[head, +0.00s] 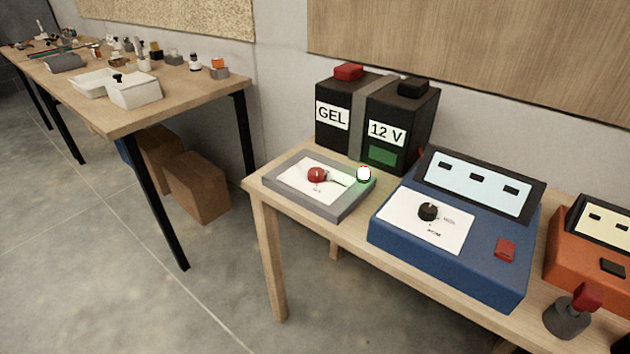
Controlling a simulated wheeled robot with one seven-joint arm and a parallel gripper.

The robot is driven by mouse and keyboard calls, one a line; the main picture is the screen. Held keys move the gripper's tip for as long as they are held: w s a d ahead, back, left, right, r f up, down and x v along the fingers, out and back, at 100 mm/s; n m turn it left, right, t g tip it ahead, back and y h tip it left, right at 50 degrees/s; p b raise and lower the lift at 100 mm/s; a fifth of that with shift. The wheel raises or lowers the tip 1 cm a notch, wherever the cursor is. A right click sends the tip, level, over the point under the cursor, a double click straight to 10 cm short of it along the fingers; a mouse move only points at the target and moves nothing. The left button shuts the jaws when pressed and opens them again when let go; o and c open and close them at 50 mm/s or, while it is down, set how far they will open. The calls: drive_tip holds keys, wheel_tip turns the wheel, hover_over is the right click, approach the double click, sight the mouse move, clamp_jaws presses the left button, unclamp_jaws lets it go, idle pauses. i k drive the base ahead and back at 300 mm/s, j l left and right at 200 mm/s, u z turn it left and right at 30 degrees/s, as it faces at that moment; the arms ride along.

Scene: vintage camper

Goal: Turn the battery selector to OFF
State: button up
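A grey box with a white plate (304,184) lies at the left end of the wooden bench, in front of two black batteries. On the plate is a red knob (317,175) with a pale bar extending to the right toward a glowing white lamp (363,174) with a green rim. It looks like the battery selector. The small markings by the knob are too small to read, so I cannot tell which one is OFF or which is selected.
The batteries are marked GEL (331,115) and 12 V (385,130). A blue device (450,255) with a black knob (428,210) stands to the right, then an orange device (590,255) and a red-topped grey object (570,316). A cluttered table (150,112) stands left; open floor lies in front.

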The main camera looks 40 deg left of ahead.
sight(314, 175)
drive_tip(key=i+u, duration=0.1)
drive_tip(key=u, duration=0.3)
drive_tip(key=i+u, duration=0.1)
drive_tip(key=u, duration=0.3)
drive_tip(key=l+u, duration=0.15)
drive_tip(key=u, duration=0.25)
